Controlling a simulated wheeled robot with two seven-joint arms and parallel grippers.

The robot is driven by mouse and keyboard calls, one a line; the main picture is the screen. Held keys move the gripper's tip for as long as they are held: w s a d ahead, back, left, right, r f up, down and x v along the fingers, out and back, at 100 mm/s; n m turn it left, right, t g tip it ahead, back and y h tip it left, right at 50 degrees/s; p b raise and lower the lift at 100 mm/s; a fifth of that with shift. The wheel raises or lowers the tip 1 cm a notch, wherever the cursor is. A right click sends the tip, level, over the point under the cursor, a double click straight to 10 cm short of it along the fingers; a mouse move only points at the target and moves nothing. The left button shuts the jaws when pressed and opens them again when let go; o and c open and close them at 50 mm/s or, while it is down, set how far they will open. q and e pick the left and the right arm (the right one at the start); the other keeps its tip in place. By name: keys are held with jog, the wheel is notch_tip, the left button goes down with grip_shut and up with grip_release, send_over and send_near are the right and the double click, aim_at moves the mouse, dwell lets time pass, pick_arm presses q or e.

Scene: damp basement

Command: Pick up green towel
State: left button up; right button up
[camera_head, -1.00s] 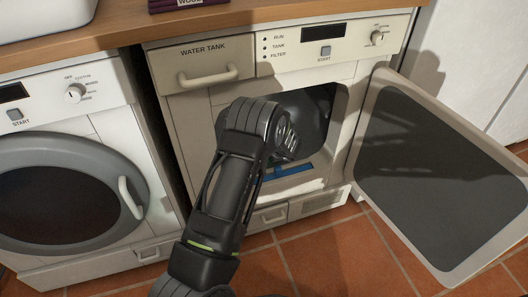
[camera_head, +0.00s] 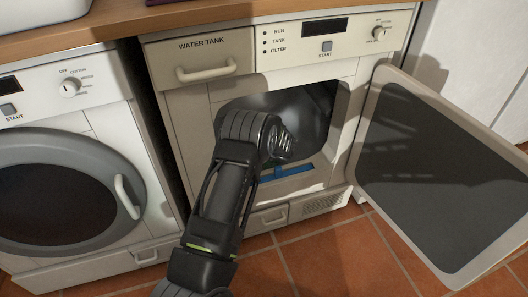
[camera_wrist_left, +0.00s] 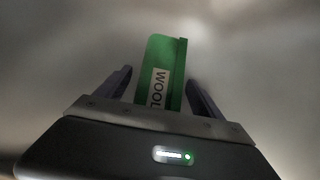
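The green towel (camera_wrist_left: 163,65) shows in the left wrist view as a folded green bundle with a pale label reading "WOOL". It lies inside the pale drum. My left gripper (camera_wrist_left: 160,76) is open, with one dark finger on each side of the towel. Gaps show between the fingers and the towel. In the head view my left arm reaches into the open dryer (camera_head: 215,110), and its own wrist hides the fingers and most of the towel. My right gripper is not in view.
The dryer door (camera_head: 440,170) stands open to the right. A blue strip (camera_head: 290,172) lies at the lower edge of the drum opening. A closed washing machine (camera_head: 70,200) stands at left, under a wooden worktop (camera_head: 215,14). Tiled floor (camera_head: 340,250) is clear in front.

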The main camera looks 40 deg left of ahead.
pick_arm(q)
jog(key=c, duration=1.5)
jog(key=shift+r, duration=0.1)
notch_tip(320, 180, up, 10)
jog(key=p, duration=0.4)
jog(key=shift+p, duration=0.4)
